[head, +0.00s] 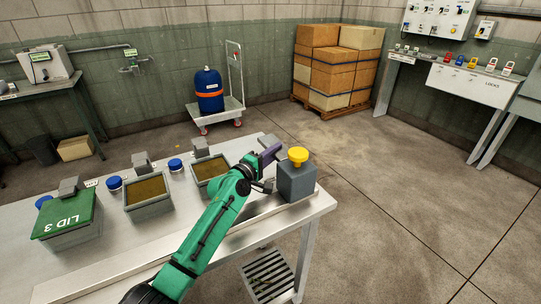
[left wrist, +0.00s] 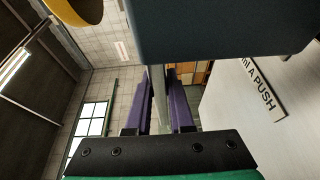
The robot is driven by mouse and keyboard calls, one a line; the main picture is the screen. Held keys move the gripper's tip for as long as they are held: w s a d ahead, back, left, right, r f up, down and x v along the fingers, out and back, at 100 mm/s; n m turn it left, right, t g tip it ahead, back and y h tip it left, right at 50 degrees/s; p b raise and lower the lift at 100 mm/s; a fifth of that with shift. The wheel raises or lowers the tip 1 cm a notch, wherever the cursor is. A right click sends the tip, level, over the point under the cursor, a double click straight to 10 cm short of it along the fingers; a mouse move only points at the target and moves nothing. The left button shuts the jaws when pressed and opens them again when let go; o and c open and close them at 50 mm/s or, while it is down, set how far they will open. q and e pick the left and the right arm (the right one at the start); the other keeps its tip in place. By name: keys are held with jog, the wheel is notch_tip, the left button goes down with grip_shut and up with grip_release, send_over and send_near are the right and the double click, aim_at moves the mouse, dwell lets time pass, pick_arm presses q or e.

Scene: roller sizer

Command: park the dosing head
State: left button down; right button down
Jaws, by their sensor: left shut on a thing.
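The dosing head appears to be the grey block (head: 297,184) with a yellow knob (head: 298,156) on top, upright at the table's right end. My left gripper (head: 270,155) is beside its left side, with purple fingers. In the left wrist view, the fingers (left wrist: 160,105) are closed on a thin pale upright bar (left wrist: 158,85). The dark block (left wrist: 215,30) fills the top of that view, with the yellow knob (left wrist: 85,8) at top left. Whether the bar is part of the block cannot be told. My right gripper is out of view.
A long pale strip runs along the table's front. The floor at right is clear.

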pick_arm(q)
jog(key=shift+w+d, duration=0.15)
jog(key=shift+d, duration=0.05)
jog(key=shift+r, duration=0.15)
jog(key=c, duration=0.8)
grip_release()
jog(key=shift+w+d, duration=0.1)
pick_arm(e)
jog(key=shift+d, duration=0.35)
